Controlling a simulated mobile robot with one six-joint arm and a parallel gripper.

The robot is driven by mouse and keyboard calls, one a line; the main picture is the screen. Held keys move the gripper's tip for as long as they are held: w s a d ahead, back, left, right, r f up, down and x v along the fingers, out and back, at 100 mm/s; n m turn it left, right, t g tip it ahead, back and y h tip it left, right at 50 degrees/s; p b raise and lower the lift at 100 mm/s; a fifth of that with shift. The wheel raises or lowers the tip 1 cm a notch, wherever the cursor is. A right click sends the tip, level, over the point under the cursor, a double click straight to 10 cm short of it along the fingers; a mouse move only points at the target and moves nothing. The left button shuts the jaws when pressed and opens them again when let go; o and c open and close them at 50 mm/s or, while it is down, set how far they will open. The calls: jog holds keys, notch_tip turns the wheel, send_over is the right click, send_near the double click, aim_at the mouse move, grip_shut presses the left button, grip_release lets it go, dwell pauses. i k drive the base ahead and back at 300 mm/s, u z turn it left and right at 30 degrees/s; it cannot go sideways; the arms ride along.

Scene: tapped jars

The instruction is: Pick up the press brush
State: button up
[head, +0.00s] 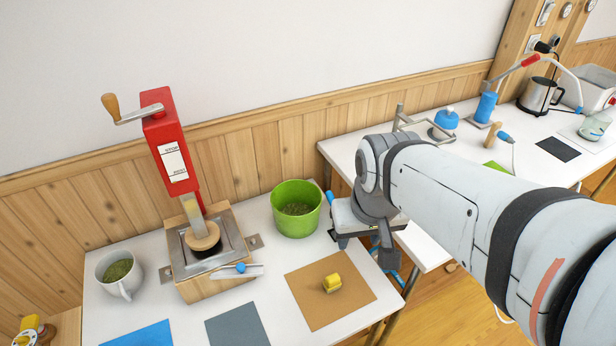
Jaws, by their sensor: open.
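My gripper (366,248) hangs fingers down at the right edge of the near white table, to the right of the green pot. Its jaws are open, and I see nothing held between them. A small blue piece (330,198) shows between the pot and my gripper; it may be the handle of the press brush, but most of it is hidden behind my gripper. I cannot tell for certain which thing is the brush. The red press (166,150) with a crank stands on a wooden base at the left.
A yellow block (332,284) lies on a brown mat (303,309). A white tool with a blue knob (238,269) lies at the press's front. A second table (432,170) stands right.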

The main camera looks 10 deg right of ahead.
aim_at(332, 282)
jog(key=u, duration=0.95)
jog(key=k, duration=1.05)
jog(key=z, duration=0.85)
jog(key=i, duration=1)
jog(key=z, duration=0.05)
